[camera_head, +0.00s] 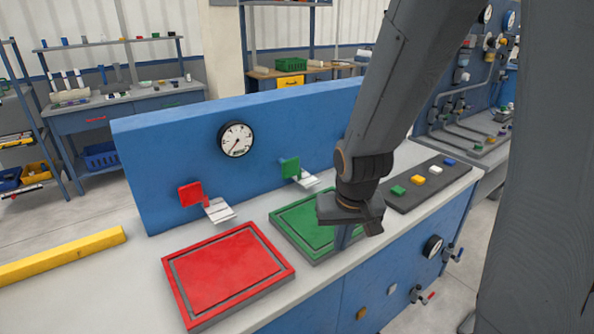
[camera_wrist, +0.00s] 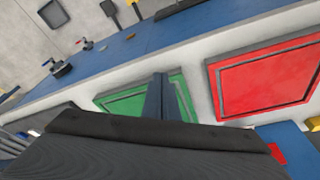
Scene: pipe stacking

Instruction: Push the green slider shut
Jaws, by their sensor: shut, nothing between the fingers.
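A green square panel (camera_head: 290,222) with a dark inset line lies on the bench, partly hidden by my gripper. A small green block (camera_head: 290,167) with a pale metal plate (camera_head: 308,181) sits at the blue upright board behind it. I cannot tell from looks alone which is the slider. My gripper (camera_head: 343,240) points down over the right part of the green panel, with its fingers shut and empty. In the wrist view the closed fingers (camera_wrist: 160,80) stand in front of the green panel (camera_wrist: 118,104). Whether they touch it is unclear.
A red panel (camera_head: 228,268) lies left of the green one, with a red block (camera_head: 190,194) at the board. A gauge (camera_head: 236,139) is on the blue board (camera_head: 160,150). A dark strip with coloured buttons (camera_head: 428,181) lies right. A yellow bar (camera_head: 65,256) lies far left.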

